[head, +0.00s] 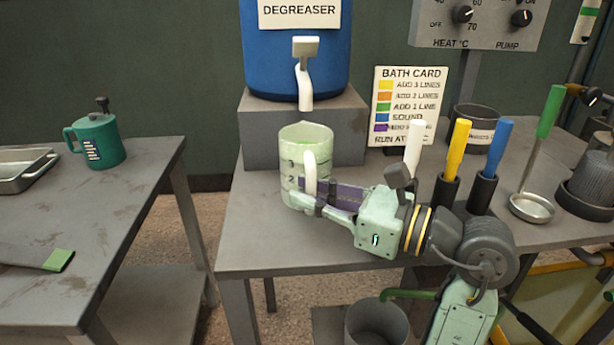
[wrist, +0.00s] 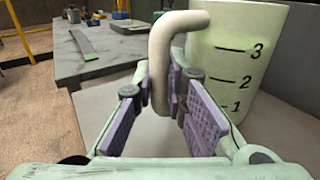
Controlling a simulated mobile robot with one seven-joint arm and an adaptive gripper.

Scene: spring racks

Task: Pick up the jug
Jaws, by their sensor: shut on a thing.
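The jug (head: 297,165) is pale green with a white handle and black level marks numbered 1 to 3. In the head view it stands upright on the grey bench below the degreaser tap, or very close above it; I cannot tell which. It holds some green liquid. In the wrist view the jug (wrist: 238,60) fills the upper right, with its handle between the purple pads. My gripper (head: 318,193) reaches in from the right and is shut on the handle; it also shows in the wrist view (wrist: 160,100).
A blue degreaser drum (head: 294,60) with a tap stands on a grey block (head: 340,130) behind the jug. Handled tools in white, yellow (head: 459,140) and blue, plus a ladle (head: 531,207), stand right. A green jug (head: 95,140) sits on the left table. The bench front left is clear.

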